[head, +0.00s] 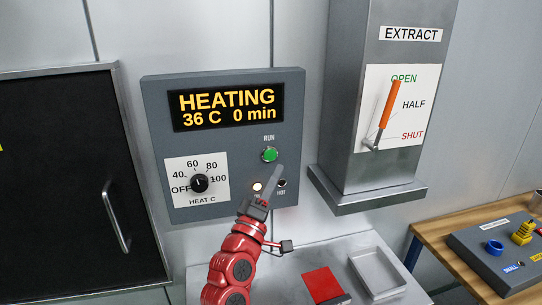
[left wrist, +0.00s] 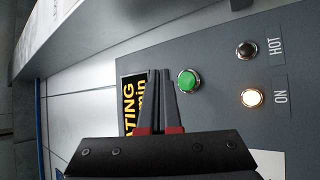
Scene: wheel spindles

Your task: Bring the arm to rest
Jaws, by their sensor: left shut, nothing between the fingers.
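My left gripper (head: 277,172) is shut and empty. It stands in front of the lower right of a grey control panel (head: 225,145), just below the green RUN button (head: 270,154). My red and black left arm reaches up from the bottom. In the left wrist view, the two fingers (left wrist: 160,74) are together and point at the panel, with the green button (left wrist: 189,80) beside their tips. I cannot tell whether they touch the panel. The display (head: 228,106) reads HEATING, 36 C, 0 min. My right gripper is not in view.
The ON lamp (head: 258,187) is lit; the HOT lamp (head: 282,183) is dark. A heat dial (head: 200,183) sits left. An orange EXTRACT lever (head: 390,105) points up toward OPEN. A red block (head: 323,285) and grey tray (head: 378,272) lie below. A black door (head: 60,190) stands left.

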